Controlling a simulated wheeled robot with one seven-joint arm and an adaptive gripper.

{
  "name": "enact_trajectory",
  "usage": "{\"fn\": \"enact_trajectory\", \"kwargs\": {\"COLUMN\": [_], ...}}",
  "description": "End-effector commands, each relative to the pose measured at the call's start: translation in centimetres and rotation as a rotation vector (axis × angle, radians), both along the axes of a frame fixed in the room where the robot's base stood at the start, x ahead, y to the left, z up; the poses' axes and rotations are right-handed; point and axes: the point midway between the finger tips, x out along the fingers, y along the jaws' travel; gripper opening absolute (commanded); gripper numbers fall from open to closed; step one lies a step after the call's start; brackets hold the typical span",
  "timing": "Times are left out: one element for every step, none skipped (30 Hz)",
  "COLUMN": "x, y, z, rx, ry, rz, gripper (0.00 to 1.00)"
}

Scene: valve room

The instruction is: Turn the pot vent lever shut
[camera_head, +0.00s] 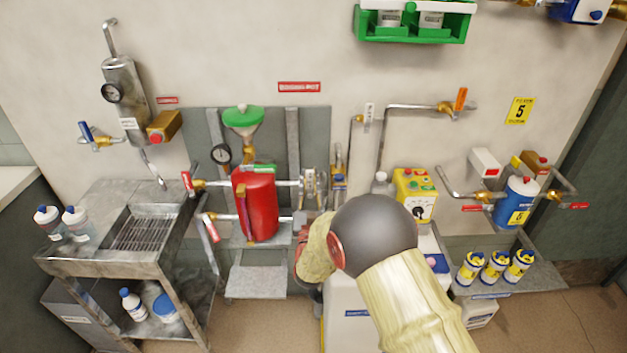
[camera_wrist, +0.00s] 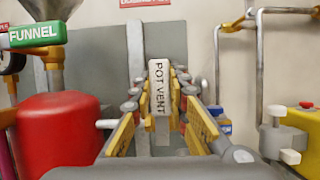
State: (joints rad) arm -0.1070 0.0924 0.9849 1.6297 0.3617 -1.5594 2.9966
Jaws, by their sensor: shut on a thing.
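The pot vent lever (camera_wrist: 158,88) is a pale upright bar lettered POT VENT in the middle of the wrist view. My gripper (camera_wrist: 162,112) has its yellow-padded fingers on both sides of it and is shut on it. In the head view my gripper (camera_head: 312,188) is at the right end of the pipe from the red pot (camera_head: 256,203), and the lever cannot be made out clearly there. The pot also shows at left in the wrist view (camera_wrist: 58,135). The valve body behind the fingers is mostly hidden.
A green funnel (camera_head: 243,117) stands above the pot, with a dial gauge (camera_head: 221,154) beside it. Another brass valve (camera_head: 339,178) is close right of my gripper. A yellow control box (camera_head: 414,195) stands further right. A steel sink bench (camera_head: 130,235) is at left.

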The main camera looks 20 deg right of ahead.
Motion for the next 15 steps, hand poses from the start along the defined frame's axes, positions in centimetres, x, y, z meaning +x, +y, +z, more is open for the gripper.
{"fn": "enact_trajectory", "kwargs": {"x": [-0.09, -0.09, -0.09, -0.09, -0.09, -0.09, -0.09, -0.09, -0.09, -0.08, -0.08, -0.06, -0.06, -0.05, -0.05], "y": [-0.1, -0.1, -0.11, -0.11, -0.12, -0.12, -0.12, -0.13, -0.14, -0.13, -0.13, -0.11, -0.11, -0.11, -0.1], "z": [-0.39, -0.39, -0.39, -0.39, -0.4, -0.39, -0.4, -0.4, -0.39, -0.37, -0.34, -0.3, -0.27, -0.25, -0.22], "rx": [0.002, 0.001, 0.001, 0.001, 0.001, 0.001, 0.001, 0.001, 0.001, 0.001, 0.0, 0.001, 0.001, 0.001, 0.001], "ry": [0.007, 0.007, 0.007, 0.007, 0.007, 0.007, 0.007, 0.007, 0.007, 0.007, 0.006, 0.005, 0.005, 0.004, 0.004], "rz": [-0.002, -0.001, -0.001, -0.001, -0.001, -0.001, -0.001, -0.002, -0.002, -0.002, -0.002, -0.001, -0.001, -0.001, -0.001], "gripper": [0.0, 0.0, 0.0, 0.0, 0.0, 0.0, 0.0, 0.18, 0.2, 0.22, 0.24, 0.26, 0.28, 0.29, 0.32]}}
